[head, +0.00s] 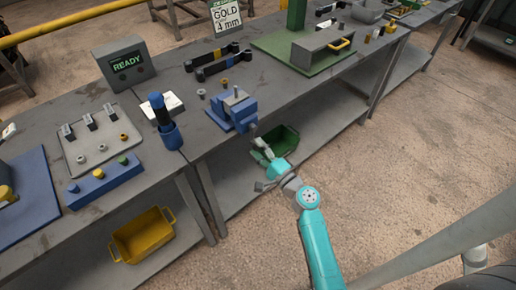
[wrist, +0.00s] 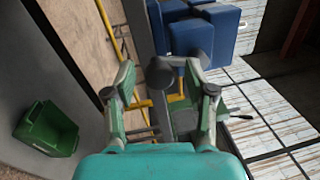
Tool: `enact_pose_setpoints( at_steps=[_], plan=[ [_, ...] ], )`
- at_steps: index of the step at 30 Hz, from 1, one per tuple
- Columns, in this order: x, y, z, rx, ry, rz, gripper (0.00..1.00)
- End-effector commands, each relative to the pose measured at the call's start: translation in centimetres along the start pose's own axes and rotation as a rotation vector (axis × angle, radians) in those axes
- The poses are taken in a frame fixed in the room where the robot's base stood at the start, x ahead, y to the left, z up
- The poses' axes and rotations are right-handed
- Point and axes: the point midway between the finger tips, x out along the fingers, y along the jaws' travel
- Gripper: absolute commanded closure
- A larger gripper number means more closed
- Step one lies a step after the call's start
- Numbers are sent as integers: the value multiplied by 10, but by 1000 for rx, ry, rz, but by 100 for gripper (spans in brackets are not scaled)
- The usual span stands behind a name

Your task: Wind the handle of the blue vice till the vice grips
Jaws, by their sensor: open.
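The blue vice (head: 232,112) is fixed at the front edge of the grey workbench in the head view. In the wrist view its blue body (wrist: 193,38) is at the top. My gripper (head: 261,148) is low in front of the vice, at the bench's edge. In the wrist view my gripper (wrist: 160,82) has its fingers spread apart. A round dark knob (wrist: 160,72), apparently the end of the vice's handle, shows between the fingertips. I cannot tell whether either finger touches it. The rest of the handle is hard to make out.
A green bin (head: 284,141) is on the lower shelf behind my gripper, and a yellow bin (head: 142,236) is further left.

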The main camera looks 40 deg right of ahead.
Motion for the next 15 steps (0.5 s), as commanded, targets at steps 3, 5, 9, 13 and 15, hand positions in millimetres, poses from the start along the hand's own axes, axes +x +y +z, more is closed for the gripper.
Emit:
enact_pose_setpoints(
  at_steps=[3, 5, 9, 13, 15],
  plan=[
    [-14, 1, -1, 1, 4, 2, 45],
    [-25, 1, 0, 2, 3, 2, 45],
    [-54, 1, -1, 1, 6, 1, 45],
    [-79, 1, -1, 1, 5, 2, 45],
    [-91, 0, -1, 1, 5, 1, 45]
  ],
)
